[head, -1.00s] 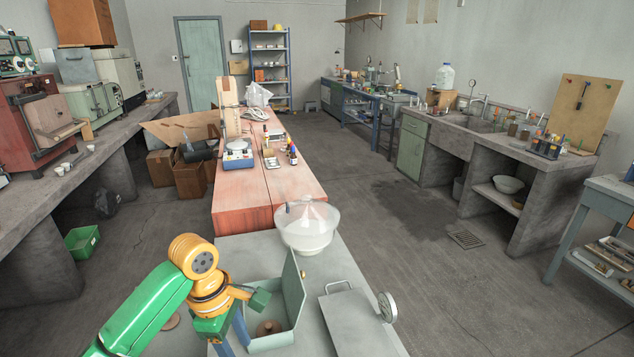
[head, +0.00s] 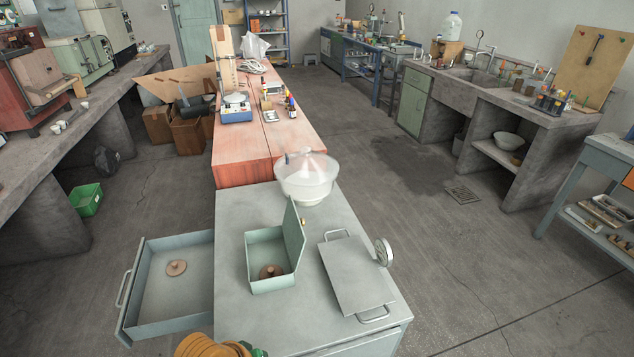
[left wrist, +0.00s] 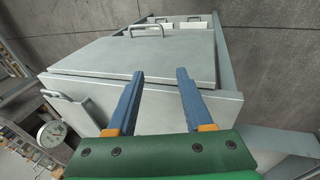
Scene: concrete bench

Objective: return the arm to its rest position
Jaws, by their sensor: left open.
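My left gripper (left wrist: 160,76) shows in the left wrist view, with its two blue fingers apart and nothing between them. Past the fingers is a grey metal cabinet (left wrist: 180,113) with a handled panel; I cannot tell the gap to it. In the head view only a yellow and green piece of my left arm (head: 212,346) shows at the bottom edge; its gripper is out of that view. My right arm and gripper are in neither view.
An open drawer (head: 150,312) at left holds another disc (head: 176,267).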

